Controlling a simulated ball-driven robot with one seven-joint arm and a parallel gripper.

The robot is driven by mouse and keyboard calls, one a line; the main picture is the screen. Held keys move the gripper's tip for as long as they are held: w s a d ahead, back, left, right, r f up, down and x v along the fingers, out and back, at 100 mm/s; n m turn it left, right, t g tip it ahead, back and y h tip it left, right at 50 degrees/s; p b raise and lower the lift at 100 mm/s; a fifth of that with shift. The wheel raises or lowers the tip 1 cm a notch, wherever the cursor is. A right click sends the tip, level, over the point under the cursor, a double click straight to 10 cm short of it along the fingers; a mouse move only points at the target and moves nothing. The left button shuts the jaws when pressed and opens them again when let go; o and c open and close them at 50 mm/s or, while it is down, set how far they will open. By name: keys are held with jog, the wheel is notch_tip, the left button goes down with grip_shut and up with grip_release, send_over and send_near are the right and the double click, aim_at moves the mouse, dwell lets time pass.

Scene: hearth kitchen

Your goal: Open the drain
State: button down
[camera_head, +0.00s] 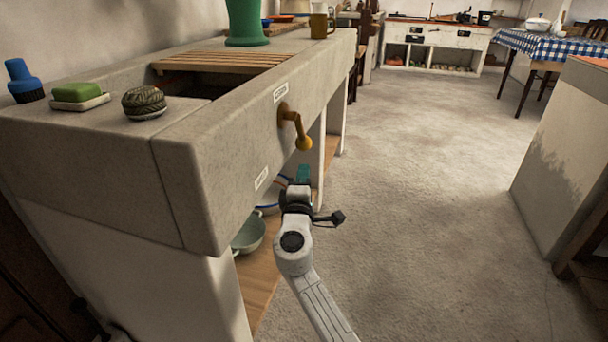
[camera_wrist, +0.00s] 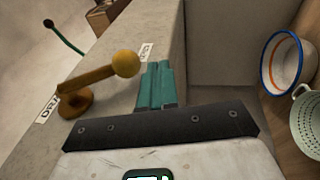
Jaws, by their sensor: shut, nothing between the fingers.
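A brass-coloured lever (camera_head: 294,122) with a round base and a ball knob is mounted on the front face of the grey stone sink (camera_head: 215,148). Its knob hangs down and to the right in the head view. A white label sits beside its base; in the wrist view this label (camera_wrist: 47,108) appears to begin "DRA". The lever (camera_wrist: 88,80) also shows in the wrist view, its knob just left of my teal fingertips. My gripper (camera_head: 302,174) is shut and empty, below the knob in the head view. I see no contact. The drain opening is hidden.
Bowls (camera_head: 249,234) stand on the shelf under the sink, near my gripper. A wooden slatted board (camera_head: 222,61), soap (camera_head: 77,92) and a green vase (camera_head: 246,22) are on top. Open floor (camera_head: 430,150) lies right, bounded by a counter (camera_head: 565,150).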

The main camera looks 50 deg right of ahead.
jog(key=s+a+f, duration=0.4)
jog(key=a+f, duration=0.2)
jog(key=f, duration=0.1)
jog(key=shift+s+f+p, duration=0.15)
jog(key=shift+f+p, duration=0.15)
jog(key=shift+f, duration=0.1)
jog(key=s+a+f+m+g+y+p, duration=0.1)
jog(key=s+f+m+g+y, duration=0.3)
jog(key=s, duration=0.4)
jog(key=s+f+m+g+y+p, duration=0.1)
jog(key=s+f+m+g, duration=0.3)
jog(key=s, duration=0.3)
jog(key=s+a+f+g+y+p, duration=0.1)
jog(key=s+a+f+y, duration=0.2)
jog(key=s+a+y, duration=0.45)
jog(key=s+a+f+g+y+p, duration=0.1)
jog(key=s+a+f+y, duration=0.35)
jog(key=a, duration=0.65)
notch_tip(320, 180, up, 39)
jog(key=p, duration=3.7)
jog(key=shift+w+n+p, duration=0.3)
jog(key=shift+n, duration=0.1)
